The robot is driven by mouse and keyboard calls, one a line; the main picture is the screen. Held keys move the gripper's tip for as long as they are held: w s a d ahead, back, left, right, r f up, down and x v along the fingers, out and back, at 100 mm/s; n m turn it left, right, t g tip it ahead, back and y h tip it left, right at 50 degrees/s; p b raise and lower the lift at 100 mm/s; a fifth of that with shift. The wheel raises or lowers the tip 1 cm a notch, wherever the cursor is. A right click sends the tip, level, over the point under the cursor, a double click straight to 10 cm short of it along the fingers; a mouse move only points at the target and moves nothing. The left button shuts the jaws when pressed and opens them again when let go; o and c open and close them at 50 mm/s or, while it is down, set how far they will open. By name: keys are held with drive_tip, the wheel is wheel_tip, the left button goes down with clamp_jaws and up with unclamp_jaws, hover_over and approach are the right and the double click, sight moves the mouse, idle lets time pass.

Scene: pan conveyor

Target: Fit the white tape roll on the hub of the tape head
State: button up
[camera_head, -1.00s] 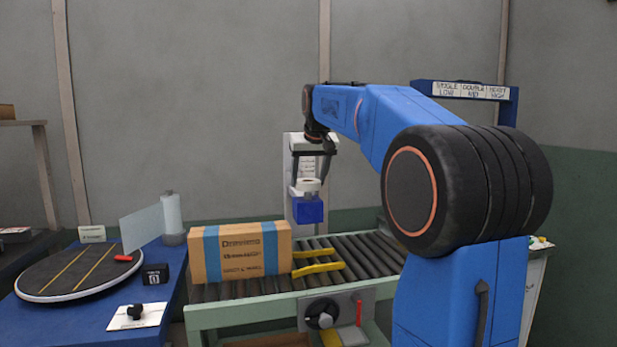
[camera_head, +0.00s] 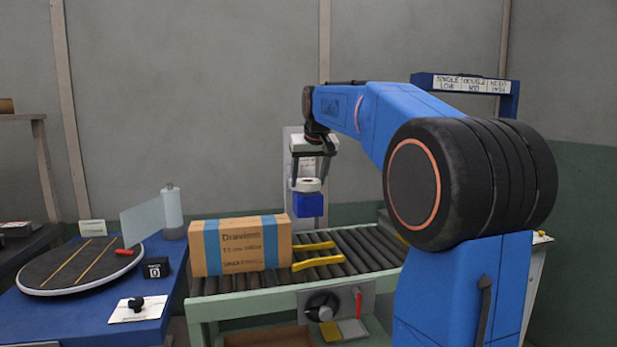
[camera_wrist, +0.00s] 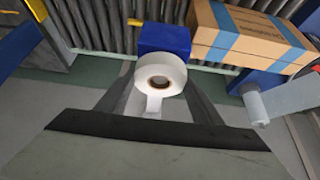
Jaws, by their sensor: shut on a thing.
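My gripper (camera_head: 308,183) points down above the far side of the conveyor and is shut on the white tape roll (camera_head: 306,185). In the wrist view the roll (camera_wrist: 160,77) sits between my two fingers, with a brown core, a dark hole and a loose white tail hanging toward the palm. A blue block (camera_head: 309,206), which looks like the tape head, shows directly below the roll. In the wrist view this block (camera_wrist: 164,38) lies just beyond the roll. The hub cannot be made out, and I cannot tell whether roll and block touch.
A cardboard box (camera_head: 240,246) with blue bands sits on the roller conveyor (camera_head: 360,250), beside yellow guides (camera_head: 318,261). A panel with a black knob (camera_head: 322,306) is at the conveyor's front. A turntable (camera_head: 80,266) and wrap roll (camera_head: 172,208) stand at left.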

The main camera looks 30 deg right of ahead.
drive_tip(key=shift+f, duration=0.65)
drive_tip(key=o, duration=1.2)
drive_tip(key=shift+c, duration=0.2)
drive_tip(key=v, duration=1.7)
drive_tip(key=shift+r, duration=0.2)
drive_tip(key=shift+s, duration=0.1)
drive_tip(key=s+a+f+n, duration=0.1)
drive_tip(key=s+a+f, duration=0.4)
drive_tip(key=s+f, duration=0.5)
drive_tip(key=s+a+f+n+y, duration=0.1)
drive_tip(key=s+a+f, duration=0.4)
drive_tip(key=s+f, duration=0.6)
drive_tip(key=s+a+f+n+g, duration=0.1)
drive_tip(key=s+a+f, duration=0.5)
drive_tip(key=f, duration=1.4)
drive_tip(key=s, duration=0.4)
drive_tip(key=shift+f+y, duration=0.3)
drive_tip(key=shift+f, duration=0.05)
